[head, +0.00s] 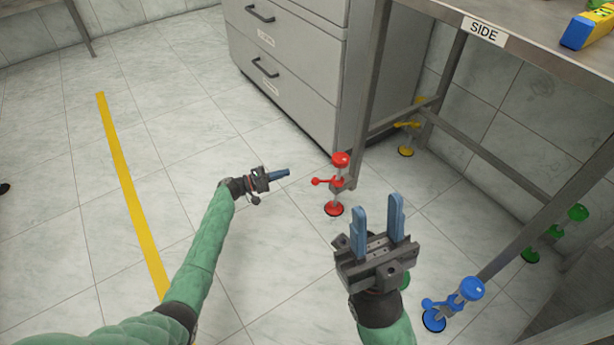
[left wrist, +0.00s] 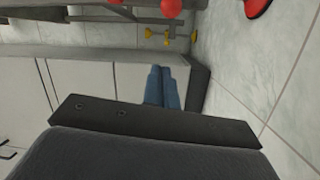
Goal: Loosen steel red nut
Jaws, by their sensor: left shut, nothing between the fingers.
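The red foot assembly (head: 334,209) stands on the floor at a leg of the steel table, with a red knob (head: 341,159) on top. The red nut (head: 317,181) is a small knob with a side handle pointing left at mid height. My left gripper (head: 287,172) is shut and empty, left of the red nut and apart from it. In the left wrist view its blue fingers (left wrist: 162,88) are together, and red parts (left wrist: 172,8) show at the top edge. My right gripper (head: 380,218) is open and empty, in front of the table, right of the red foot.
The steel table (head: 520,55) has a "SIDE" label and other feet: blue (head: 471,288), yellow (head: 406,151) and green (head: 578,212). A grey drawer cabinet (head: 290,60) stands behind the red foot.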

